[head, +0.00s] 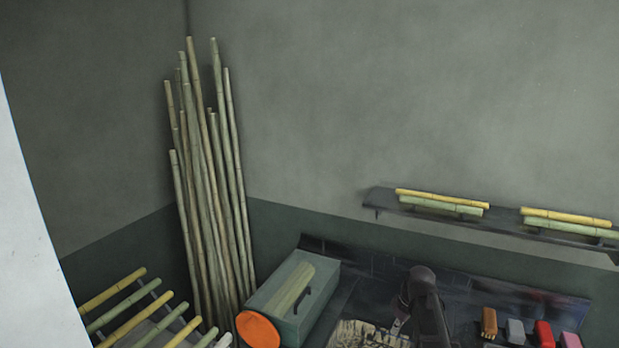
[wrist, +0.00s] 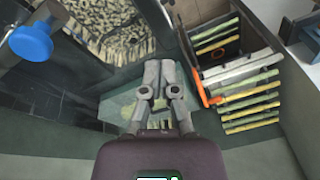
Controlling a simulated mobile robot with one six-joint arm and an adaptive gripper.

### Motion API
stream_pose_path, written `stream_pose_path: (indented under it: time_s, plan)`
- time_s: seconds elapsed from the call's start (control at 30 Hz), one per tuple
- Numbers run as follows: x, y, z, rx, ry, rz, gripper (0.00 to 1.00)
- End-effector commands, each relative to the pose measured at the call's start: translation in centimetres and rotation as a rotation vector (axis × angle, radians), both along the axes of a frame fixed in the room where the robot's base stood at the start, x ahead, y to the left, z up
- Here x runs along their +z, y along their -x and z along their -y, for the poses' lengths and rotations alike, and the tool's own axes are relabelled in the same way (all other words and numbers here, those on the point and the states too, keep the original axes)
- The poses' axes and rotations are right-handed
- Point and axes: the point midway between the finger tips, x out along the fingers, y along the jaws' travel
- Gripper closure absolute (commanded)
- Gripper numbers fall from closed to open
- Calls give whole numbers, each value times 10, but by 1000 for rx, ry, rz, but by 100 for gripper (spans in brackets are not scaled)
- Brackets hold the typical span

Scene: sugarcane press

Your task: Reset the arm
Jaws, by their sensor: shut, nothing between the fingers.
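My gripper (wrist: 159,72) shows in the wrist view with its two grey fingers together, shut and empty. It hangs in front of the green box (wrist: 118,108), apart from or touching it I cannot tell. In the head view a dark part of my arm stands over the bench at the lower right of centre. My fingertips cannot be made out there.
The green box (head: 282,318) with a handle stands at the bench's left end, beside an orange round thing (head: 257,329). Tall canes (head: 207,190) lean in the corner. A wall shelf (head: 375,200) holds cane pieces. Small coloured blocks (head: 515,331) sit right. A blue knob (wrist: 31,42) shows left.

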Motion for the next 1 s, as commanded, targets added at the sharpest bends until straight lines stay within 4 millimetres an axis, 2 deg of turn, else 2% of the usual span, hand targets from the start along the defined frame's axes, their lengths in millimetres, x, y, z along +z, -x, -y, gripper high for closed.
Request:
stream_pose_path:
  time_s: [0.03, 0.3, 0.5, 0.7, 1.0]
  plan:
    - [-15, 18, -12, -45, 10, -18, 100]
    - [-54, 80, -50, -345, 85, -96, 100]
    - [-77, 120, -70, -549, 138, -126, 100]
    - [-87, 141, -79, -670, 167, -133, 100]
    - [-87, 144, -80, -699, 173, -135, 100]
